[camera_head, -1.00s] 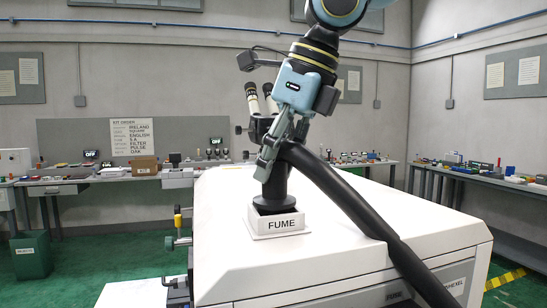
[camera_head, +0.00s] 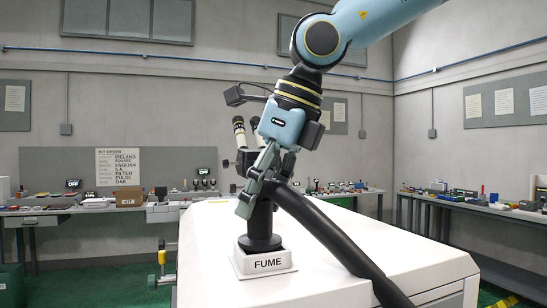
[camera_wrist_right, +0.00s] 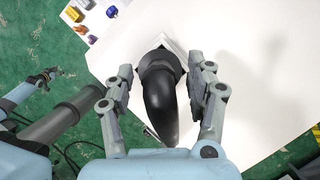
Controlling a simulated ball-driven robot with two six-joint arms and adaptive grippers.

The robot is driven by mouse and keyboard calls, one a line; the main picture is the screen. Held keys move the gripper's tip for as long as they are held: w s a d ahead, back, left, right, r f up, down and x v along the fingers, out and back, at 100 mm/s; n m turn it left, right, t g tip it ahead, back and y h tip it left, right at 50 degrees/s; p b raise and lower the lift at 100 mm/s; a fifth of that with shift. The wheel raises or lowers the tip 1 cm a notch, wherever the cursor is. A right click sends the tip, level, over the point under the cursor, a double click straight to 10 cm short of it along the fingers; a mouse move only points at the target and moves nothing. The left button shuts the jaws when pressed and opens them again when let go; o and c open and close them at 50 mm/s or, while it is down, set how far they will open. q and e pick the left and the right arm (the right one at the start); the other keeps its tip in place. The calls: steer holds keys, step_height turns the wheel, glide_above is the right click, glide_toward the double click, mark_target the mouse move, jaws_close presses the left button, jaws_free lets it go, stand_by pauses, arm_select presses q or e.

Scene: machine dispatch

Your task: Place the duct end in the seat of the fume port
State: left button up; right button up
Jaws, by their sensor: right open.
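The duct end (camera_head: 261,242) is a black flanged foot on a thick black hose. The hose (camera_head: 325,225) bends over to the right. My right gripper (camera_head: 257,186) is at the upper part of the duct end. In the right wrist view its fingers (camera_wrist_right: 160,72) stand apart on both sides of the duct (camera_wrist_right: 158,95), with gaps visible.
Benches with small items (camera_head: 500,215) line the walls. A yellow-topped fitting (camera_head: 161,257) is left of the machine.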

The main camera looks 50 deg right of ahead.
steer(key=b+v, duration=0.1)
steer(key=v, duration=1)
steer(key=shift+r, duration=0.25)
steer(key=shift+s, duration=0.15)
